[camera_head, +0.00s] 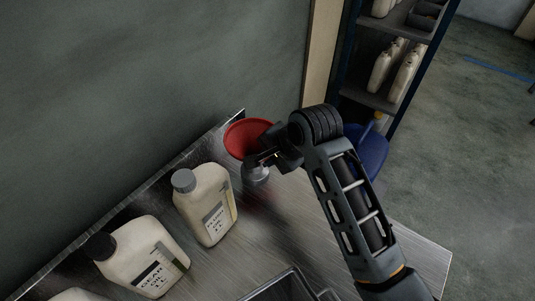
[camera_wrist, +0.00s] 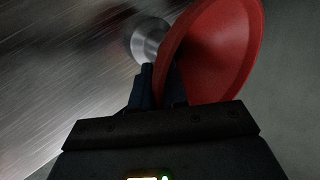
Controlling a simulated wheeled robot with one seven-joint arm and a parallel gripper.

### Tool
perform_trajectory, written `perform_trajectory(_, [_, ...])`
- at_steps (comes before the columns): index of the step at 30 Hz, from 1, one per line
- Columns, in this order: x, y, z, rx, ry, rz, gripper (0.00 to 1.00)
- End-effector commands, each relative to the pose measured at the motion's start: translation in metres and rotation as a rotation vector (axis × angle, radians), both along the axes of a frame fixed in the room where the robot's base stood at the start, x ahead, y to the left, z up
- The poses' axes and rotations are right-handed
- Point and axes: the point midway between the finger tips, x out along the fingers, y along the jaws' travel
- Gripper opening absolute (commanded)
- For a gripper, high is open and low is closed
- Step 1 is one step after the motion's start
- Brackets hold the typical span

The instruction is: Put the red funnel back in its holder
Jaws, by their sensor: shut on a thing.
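The red funnel (camera_head: 243,139) is held by my gripper (camera_head: 262,159) above the far end of the metal table, its wide mouth facing up. In the wrist view the red funnel (camera_wrist: 222,45) fills the upper right, right against the fingers of my gripper (camera_wrist: 160,85). A round metal holder (camera_head: 257,174) stands just below the funnel. In the wrist view the metal holder (camera_wrist: 149,42) shows beyond the fingertips, left of the funnel. The funnel's spout is hidden, so I cannot tell whether it is in the holder.
A white bottle with a grey cap (camera_head: 206,205) stands left of the holder. A gear oil bottle with a black cap (camera_head: 142,258) is nearer. A dark metal tray (camera_head: 283,288) is at the front. A blue container (camera_head: 371,152) and a shelf (camera_head: 383,101) are behind my arm.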

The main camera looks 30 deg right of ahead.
Motion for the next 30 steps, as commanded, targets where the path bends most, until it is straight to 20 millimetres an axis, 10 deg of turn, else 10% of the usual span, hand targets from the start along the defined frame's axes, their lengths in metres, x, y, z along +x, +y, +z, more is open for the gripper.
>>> perform_trajectory(5, [0.0, 0.0, 0.0, 0.0, 0.0, 0.0, 0.0])
perform_trajectory(6, [0.0, 0.0, 0.0, 0.0, 0.0, 0.0, 0.15])
perform_trajectory(15, [0.0, 0.0, 0.0, 0.0, 0.0, 0.0, 0.43])
perform_trajectory(30, [-0.015, -0.004, 0.024, 0.0, -0.003, 0.0, 0.43])
